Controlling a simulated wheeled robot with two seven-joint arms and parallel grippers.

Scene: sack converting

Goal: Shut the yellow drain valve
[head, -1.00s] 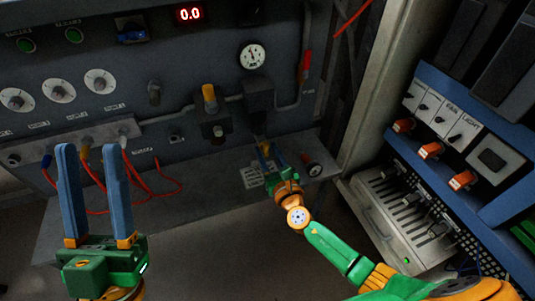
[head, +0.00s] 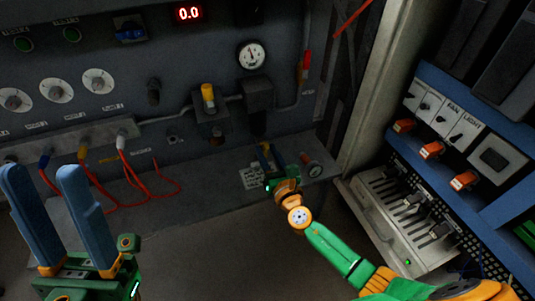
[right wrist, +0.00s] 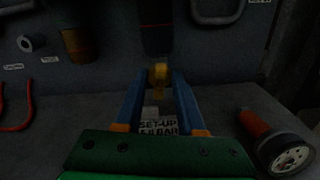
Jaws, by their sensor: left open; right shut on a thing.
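The yellow drain valve (right wrist: 160,74) is a small yellow piece below a dark housing on the grey panel. It sits between the fingertips of my right gripper (right wrist: 161,78) in the right wrist view, which is shut on it. In the head view, my right gripper (head: 266,151) reaches up to the panel's foot, below the dark housing (head: 258,97), and its fingers hide most of the valve. Whether the valve's handle has turned is too dark to tell. My left gripper (head: 44,176) is open and empty at the lower left, its blue fingers pointing up.
Another yellow-topped fitting (head: 208,97) stands on the panel to the left. Red cables (head: 130,175) hang over the ledge. A cabinet with orange switches (head: 432,150) stands at the right.

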